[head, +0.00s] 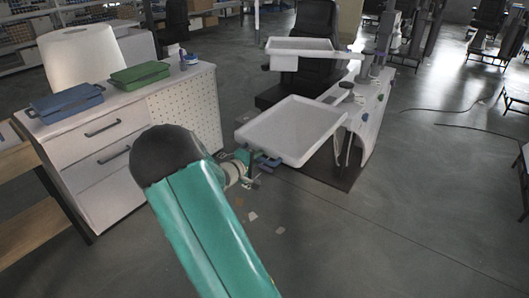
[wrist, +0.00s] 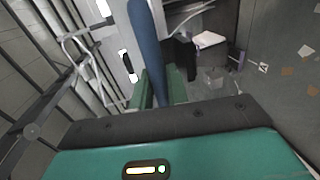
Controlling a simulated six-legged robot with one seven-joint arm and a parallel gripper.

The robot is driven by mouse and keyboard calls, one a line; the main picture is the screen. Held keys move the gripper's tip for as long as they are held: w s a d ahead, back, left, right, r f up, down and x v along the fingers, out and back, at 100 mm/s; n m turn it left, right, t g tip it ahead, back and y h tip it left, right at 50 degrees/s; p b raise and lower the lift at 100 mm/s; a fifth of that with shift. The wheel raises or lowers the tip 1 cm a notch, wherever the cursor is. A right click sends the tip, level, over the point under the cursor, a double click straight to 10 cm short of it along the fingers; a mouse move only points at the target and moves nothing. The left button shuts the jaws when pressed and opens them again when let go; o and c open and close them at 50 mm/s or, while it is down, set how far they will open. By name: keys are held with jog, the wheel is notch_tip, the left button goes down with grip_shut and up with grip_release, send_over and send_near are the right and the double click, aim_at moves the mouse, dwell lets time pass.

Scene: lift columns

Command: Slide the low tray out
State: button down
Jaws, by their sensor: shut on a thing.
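The low tray (head: 292,128) is a wide white shallow tray on the lift-column unit in the head view. A smaller white tray (head: 300,45) sits higher behind it. A blue bar (head: 268,161) shows just under the low tray's near left edge. My gripper (head: 250,165) is at that edge, low and left of the tray. In the wrist view the blue bar (wrist: 145,35) runs between the two green fingers of my gripper (wrist: 162,88), which are shut on it. The bar's join to the tray is not clear.
A white drawer cabinet (head: 105,140) stands at left with a blue case (head: 65,103), a green case (head: 140,76) and a white roll (head: 80,55) on top. A black chair (head: 312,45) is behind the trays.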

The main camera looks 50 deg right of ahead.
jog(key=shift+d, duration=0.1)
jog(key=c, duration=1.5)
grip_release()
jog(key=shift+o, duration=0.2)
jog(key=v, duration=1.3)
jog(key=shift+a, duration=0.35)
jog(key=shift+s+r, duration=0.1)
jog(key=shift+r, duration=0.05)
